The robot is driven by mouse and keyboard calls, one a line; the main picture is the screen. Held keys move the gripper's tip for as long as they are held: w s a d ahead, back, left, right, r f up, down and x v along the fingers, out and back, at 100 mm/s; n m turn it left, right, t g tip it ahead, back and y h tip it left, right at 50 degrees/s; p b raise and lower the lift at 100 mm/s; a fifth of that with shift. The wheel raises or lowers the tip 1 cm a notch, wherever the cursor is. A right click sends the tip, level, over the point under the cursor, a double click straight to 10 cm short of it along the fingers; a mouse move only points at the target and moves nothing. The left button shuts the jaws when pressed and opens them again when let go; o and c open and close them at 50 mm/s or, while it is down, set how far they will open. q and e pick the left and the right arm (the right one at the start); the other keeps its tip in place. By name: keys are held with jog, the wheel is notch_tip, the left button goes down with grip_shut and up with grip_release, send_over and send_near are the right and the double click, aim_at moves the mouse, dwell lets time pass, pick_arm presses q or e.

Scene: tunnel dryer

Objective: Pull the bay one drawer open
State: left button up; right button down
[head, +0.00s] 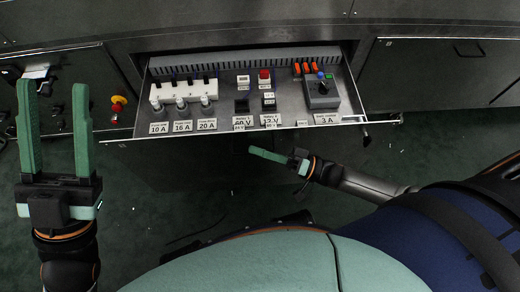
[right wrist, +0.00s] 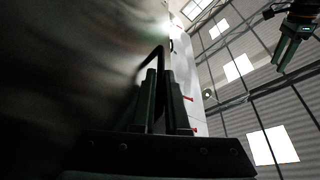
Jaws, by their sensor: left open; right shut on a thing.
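The drawer (head: 222,133) stands pulled out of the cabinet front in the middle of the head view, with its contents in sight. I cannot read a bay number on it. My right gripper (head: 258,151) is at the drawer's front edge, below the labels. In the right wrist view my right gripper (right wrist: 158,76) is shut on a dark bar handle (right wrist: 149,58). The handle's grip is hidden from the head view. My left gripper (head: 54,88) is open and empty, with fingers spread, left of the drawer.
The drawer holds fuses (head: 182,103), batteries, a grey joystick box (head: 322,94) and labels. A red-and-yellow emergency knob (head: 118,103) sits at the left. Closed cabinet fronts (head: 435,75) flank the drawer.

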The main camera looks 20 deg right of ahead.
jog(key=c, duration=0.9)
grip_release()
jog(key=v, duration=1.2)
jog(key=shift+s+d, duration=0.1)
jog(key=shift+d, duration=0.15)
